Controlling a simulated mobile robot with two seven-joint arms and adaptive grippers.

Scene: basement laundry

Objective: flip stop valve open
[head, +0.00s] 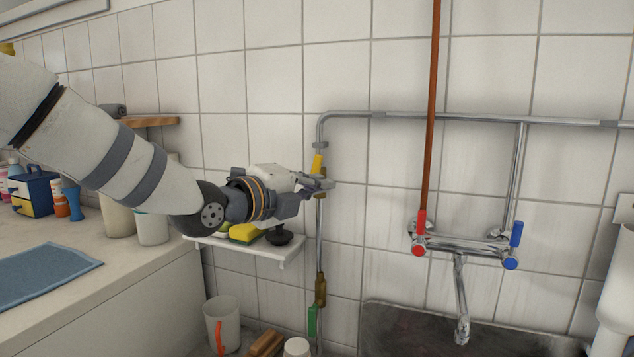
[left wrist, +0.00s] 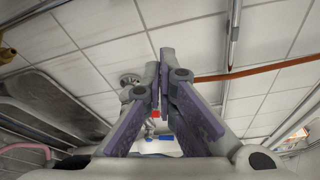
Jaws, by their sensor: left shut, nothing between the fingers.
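A chrome pipe (head: 320,230) runs down the tiled wall and carries two lever valves. The upper one has a yellow lever (head: 317,163), nearly in line with the pipe and slightly tilted. The lower one has a brass body (head: 320,290) and a green lever (head: 312,320) hanging down beside the pipe. I cannot tell which is the stop valve. My left gripper (head: 325,184) is shut and empty, its fingertips just below the yellow lever, in front of the pipe; contact is unclear. Its closed fingers (left wrist: 160,80) fill the middle of the left wrist view. My right gripper is not in view.
A mixer tap (head: 460,245) with red and blue handles is right of the pipe, above a dark sink (head: 400,320). A small shelf (head: 270,247) with sponges sits under my left gripper. A counter (head: 130,270) is at left. A copper pipe (head: 431,100) rises from the tap.

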